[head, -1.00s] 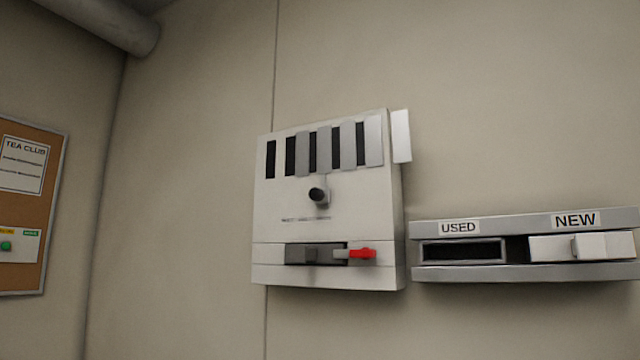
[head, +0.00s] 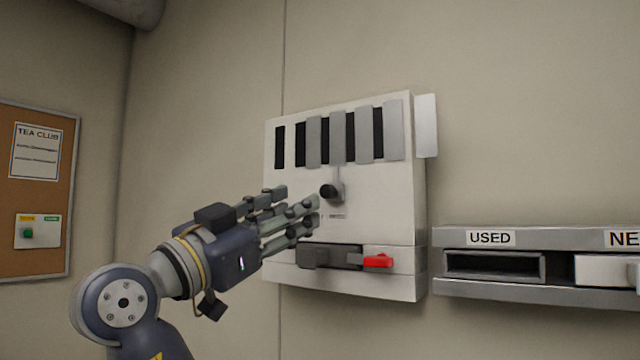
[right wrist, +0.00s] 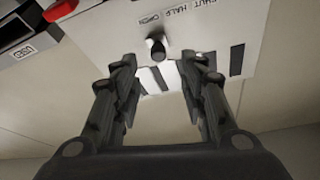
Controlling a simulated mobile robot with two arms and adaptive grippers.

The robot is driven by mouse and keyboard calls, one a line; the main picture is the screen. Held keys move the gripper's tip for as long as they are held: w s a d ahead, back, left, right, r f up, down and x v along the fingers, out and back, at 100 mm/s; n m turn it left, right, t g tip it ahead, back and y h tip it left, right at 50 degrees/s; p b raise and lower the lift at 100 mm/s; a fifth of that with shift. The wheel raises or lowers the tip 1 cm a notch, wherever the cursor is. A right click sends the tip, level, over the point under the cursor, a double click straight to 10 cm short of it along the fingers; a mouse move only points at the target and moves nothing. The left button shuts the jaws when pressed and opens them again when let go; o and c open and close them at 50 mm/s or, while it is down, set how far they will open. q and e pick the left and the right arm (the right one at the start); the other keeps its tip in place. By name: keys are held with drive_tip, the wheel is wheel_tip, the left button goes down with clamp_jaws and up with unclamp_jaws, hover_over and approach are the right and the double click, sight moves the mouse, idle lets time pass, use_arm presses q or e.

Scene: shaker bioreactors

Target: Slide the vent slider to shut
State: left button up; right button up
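The vent unit (head: 380,205) is a white box on the wall with a row of dark slots and grey slats (head: 340,137), and several slots show dark gaps. The vent slider's dark knob (head: 328,191) sticks out below the slats. In the right wrist view, the knob (right wrist: 158,48) stands nearest the OPEN end of an upside-down label (right wrist: 178,12) reading SHUT, HALF, OPEN. My right gripper (head: 303,212) is just left of and below the knob in the head view. In the right wrist view its fingers (right wrist: 163,64) are spread and empty, with the knob beyond them. My left gripper is not in view.
A dark sliding piece (head: 330,256) with a red tab (head: 378,261) sits low on the vent unit. A grey holder (head: 500,292) marked USED and NEW is on the wall to the right. A cork board (head: 50,235) hangs at the far left.

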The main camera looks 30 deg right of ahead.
sight(324, 193)
drive_tip(key=p+x, duration=0.3)
drive_tip(key=x, duration=0.3)
drive_tip(key=shift+s+d+r, duration=0.1)
drive_tip(key=shift+d, duration=0.2)
drive_tip(key=shift+w+d+r, duration=0.1)
drive_tip(key=shift+w+d, duration=0.2)
drive_tip(key=shift+d, duration=0.2)
clamp_jaws()
